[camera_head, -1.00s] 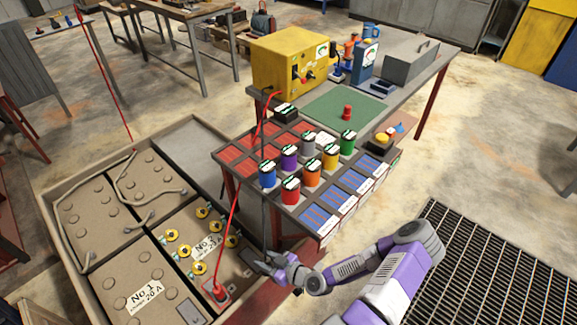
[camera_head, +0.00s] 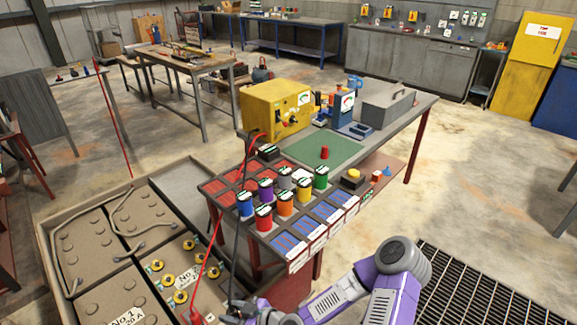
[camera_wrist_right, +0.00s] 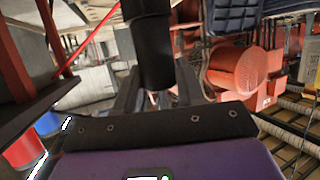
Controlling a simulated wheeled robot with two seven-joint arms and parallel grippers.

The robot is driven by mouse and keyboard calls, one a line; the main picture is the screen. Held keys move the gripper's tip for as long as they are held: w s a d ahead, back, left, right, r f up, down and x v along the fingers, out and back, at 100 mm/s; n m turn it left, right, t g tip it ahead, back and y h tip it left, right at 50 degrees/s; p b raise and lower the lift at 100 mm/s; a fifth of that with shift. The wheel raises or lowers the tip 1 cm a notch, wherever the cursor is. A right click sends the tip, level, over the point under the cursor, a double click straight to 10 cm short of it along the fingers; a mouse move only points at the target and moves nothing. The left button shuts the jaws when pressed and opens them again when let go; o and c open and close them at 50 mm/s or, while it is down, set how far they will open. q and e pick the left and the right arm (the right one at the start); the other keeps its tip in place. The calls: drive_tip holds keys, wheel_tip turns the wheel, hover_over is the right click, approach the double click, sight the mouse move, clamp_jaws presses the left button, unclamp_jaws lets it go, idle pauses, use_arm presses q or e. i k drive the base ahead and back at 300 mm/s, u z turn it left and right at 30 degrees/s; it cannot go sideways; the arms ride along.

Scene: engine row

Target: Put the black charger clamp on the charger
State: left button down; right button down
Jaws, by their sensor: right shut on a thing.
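The charger (camera_head: 275,108) is a yellow box with a dial, standing at the back left of the bench. A black cable (camera_head: 240,215) hangs from it down to my right gripper (camera_head: 240,309), low in the head view by the battery crate. In the right wrist view a thick black clamp (camera_wrist_right: 152,50) stands between the fingers, and my right gripper is shut on it. Its tip is hidden. A red cable (camera_head: 212,250) runs from the charger to the red clamp (camera_head: 195,318), which is on the front battery at the bottom edge. My left gripper is not in view.
Between gripper and charger stands a sloping rack (camera_head: 228,186) with several coloured cups, including a blue cup (camera_head: 245,204). A green mat (camera_head: 322,148) lies on the bench. The crate (camera_head: 50,225) holds several batteries. A floor grate (camera_head: 480,295) lies at right.

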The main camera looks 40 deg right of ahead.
sight(295, 88)
drive_tip(key=z, duration=2.75)
drive_tip(key=i, duration=3.6)
drive_tip(key=u, duration=3.9)
